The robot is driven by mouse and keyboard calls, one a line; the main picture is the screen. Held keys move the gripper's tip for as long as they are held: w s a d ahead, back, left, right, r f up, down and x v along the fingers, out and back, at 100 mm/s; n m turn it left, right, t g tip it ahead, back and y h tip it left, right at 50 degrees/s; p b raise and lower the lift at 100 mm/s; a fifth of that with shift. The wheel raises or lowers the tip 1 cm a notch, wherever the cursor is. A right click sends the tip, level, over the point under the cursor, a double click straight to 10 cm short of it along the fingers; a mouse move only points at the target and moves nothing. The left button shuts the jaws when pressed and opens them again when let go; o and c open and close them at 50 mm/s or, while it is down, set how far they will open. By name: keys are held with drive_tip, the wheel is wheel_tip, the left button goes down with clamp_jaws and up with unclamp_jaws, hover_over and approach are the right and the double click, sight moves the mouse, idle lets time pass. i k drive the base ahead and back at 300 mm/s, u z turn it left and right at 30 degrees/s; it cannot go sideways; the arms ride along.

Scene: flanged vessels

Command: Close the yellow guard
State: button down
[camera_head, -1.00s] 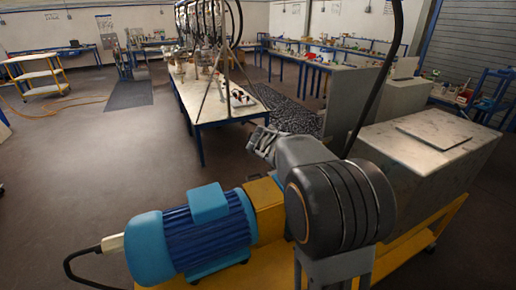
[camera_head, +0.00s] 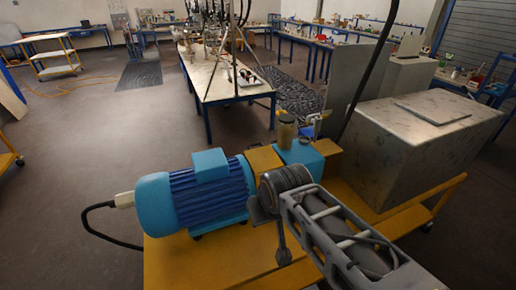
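The yellow guard (camera_head: 263,160) is a box-like cover between the blue motor (camera_head: 208,190) and the blue pump body (camera_head: 305,155). My arm's dark round joint stands in front of its lower part, so I cannot tell how far open or shut it is. My arm reaches in from the lower right and ends near the guard's front. Grey parts at the arm's end hang over the yellow base (camera_head: 200,255). I cannot make out the fingers of my gripper or anything between them.
A pale stone-like block (camera_head: 415,140) stands on the right of the base. A small brownish cylinder (camera_head: 287,131) stands on the pump. A black cable (camera_head: 95,225) leaves the motor at left. A long table (camera_head: 210,80) stands behind, and open floor lies to the left.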

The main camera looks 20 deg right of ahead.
sight(263, 159)
drive_tip(key=k, duration=0.15)
drive_tip(key=z, duration=3.05)
drive_tip(key=i, duration=0.65)
drive_tip(key=u, duration=3.1)
drive_tip(key=i, duration=0.5)
drive_tip(key=z, duration=0.05)
